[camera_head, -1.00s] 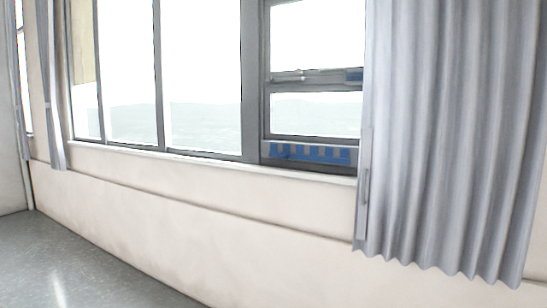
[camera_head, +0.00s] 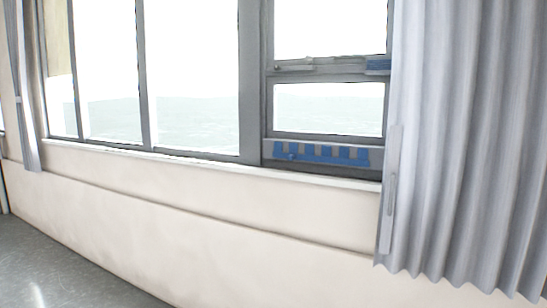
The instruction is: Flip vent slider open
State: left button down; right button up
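The vent (camera_head: 322,153) is a grey strip with a row of several blue slots, set in the bottom of the right-hand window frame, just above the sill. A small knob-like blue piece (camera_head: 291,156) shows near its left end; I cannot tell for sure that it is the slider. The right end of the vent lies close to the curtain's edge. Neither of my grippers is in view.
A grey pleated curtain (camera_head: 460,140) hangs at the right, beside the window. A pale sill (camera_head: 220,165) runs under the windows above a cream wall (camera_head: 200,220). Grey floor (camera_head: 60,265) is clear at the lower left.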

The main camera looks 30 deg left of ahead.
aim_at(344, 158)
jog(key=i+j, duration=0.1)
jog(key=j, duration=0.25)
jog(key=i+j, duration=0.15)
jog(key=j, duration=0.25)
jog(key=i+j, duration=0.1)
jog(key=j, duration=0.25)
jog(key=i+j, duration=0.15)
jog(key=j, duration=0.25)
jog(key=i+j, duration=0.1)
jog(key=j, duration=0.25)
jog(key=i+j, duration=0.3)
jog(key=i, duration=0.15)
jog(key=i+j, duration=0.35)
jog(key=i+l, duration=0.3)
jog(key=i, duration=0.15)
jog(key=i+l, duration=0.3)
jog(key=i, duration=0.2)
jog(key=j+u, duration=0.05)
